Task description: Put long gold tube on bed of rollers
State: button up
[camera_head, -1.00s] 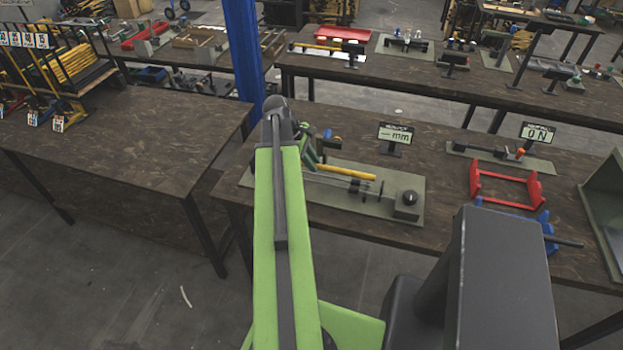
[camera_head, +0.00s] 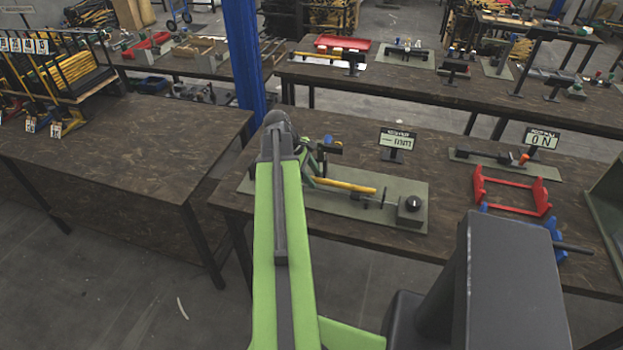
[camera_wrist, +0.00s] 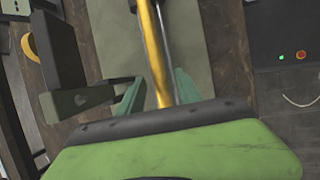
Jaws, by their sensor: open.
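The long gold tube (camera_head: 346,187) lies lengthwise over a grey-green fixture plate (camera_head: 345,207) on the near workbench. The plate carries a thin rod and a black knob at its right end. My gripper (camera_head: 314,168) is at the tube's left part, partly hidden behind my arm. In the wrist view the tube (camera_wrist: 155,50) runs between the two green fingers of my gripper (camera_wrist: 158,90). The fingers are apart and the gripper is open around the tube. Any rollers under the tube are too small or hidden to make out.
A display (camera_head: 397,140) stands behind the plate. To the right are a red frame (camera_head: 510,192), a blue clamp-like part (camera_head: 550,235) and another display (camera_head: 541,138). A blue post (camera_head: 243,55) stands behind my arm. The left table's front (camera_head: 130,150) is clear.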

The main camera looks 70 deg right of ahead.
jog(key=shift+r, duration=0.1)
jog(key=shift+r+p, duration=0.3)
jog(key=shift+p, duration=0.1)
jog(key=p+v, duration=1)
jog(key=v, duration=0.1)
jog(key=shift+w+r, duration=0.2)
jog(key=shift+a, duration=0.1)
jog(key=w+a+f+t, duration=0.2)
jog(key=w+a+t, duration=0.1)
jog(key=w+a, duration=2.1)
jog(key=a, duration=0.8)
jog(key=w+a+t+y, duration=0.1)
jog(key=w+a, duration=0.2)
jog(key=a, duration=0.9)
jog(key=w+a+y, duration=0.1)
jog(key=w+a, duration=0.2)
jog(key=a, duration=0.9)
jog(key=shift+w, duration=0.3)
